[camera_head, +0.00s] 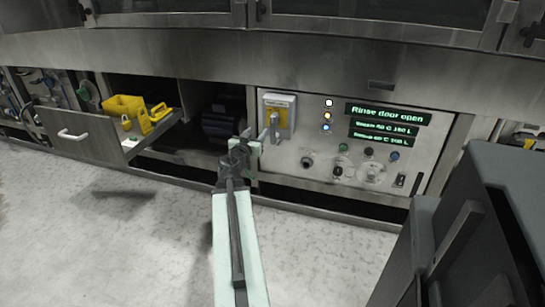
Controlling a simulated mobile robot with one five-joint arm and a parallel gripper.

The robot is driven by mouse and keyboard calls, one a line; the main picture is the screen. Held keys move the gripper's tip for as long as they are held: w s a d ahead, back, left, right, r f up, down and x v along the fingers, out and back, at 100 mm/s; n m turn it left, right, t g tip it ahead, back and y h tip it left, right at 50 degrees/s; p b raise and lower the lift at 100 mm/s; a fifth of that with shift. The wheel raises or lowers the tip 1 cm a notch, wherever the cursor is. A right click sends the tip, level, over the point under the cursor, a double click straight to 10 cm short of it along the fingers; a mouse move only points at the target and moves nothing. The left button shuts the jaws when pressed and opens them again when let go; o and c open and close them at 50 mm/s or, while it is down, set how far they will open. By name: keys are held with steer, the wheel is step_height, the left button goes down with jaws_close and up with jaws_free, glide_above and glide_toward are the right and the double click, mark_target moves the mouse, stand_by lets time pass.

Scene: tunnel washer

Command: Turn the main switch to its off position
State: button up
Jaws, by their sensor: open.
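The main switch (280,114) is a pale grey box with a yellow plate and a grey handle, at the upper left of the control panel (327,179). The handle looks roughly upright, but its exact angle is hard to tell. My gripper (258,140) is at the end of my pale green arm, at the panel's left edge. It is open, just left of and below the switch handle. Nothing shows between the fingers, and I cannot tell whether a finger touches the handle.
Status lamps (327,115), green text displays (387,115) and several knobs and buttons (343,148) are right of the switch. An open drawer (75,134) with yellow items (124,105) juts out at left. The pale floor (70,230) in front is clear.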

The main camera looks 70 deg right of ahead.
mark_target(273, 129)
steer(key=shift+h, duration=0.3)
steer(key=s+d, duration=0.1)
steer(key=d, duration=0.2)
steer(key=s+d+f+b, duration=0.1)
steer(key=d, duration=0.2)
steer(key=s+d+f, duration=0.1)
steer(key=d, duration=0.3)
steer(key=shift+f, duration=0.15)
steer(key=shift+a, duration=0.1)
jaws_close()
stand_by(0.7)
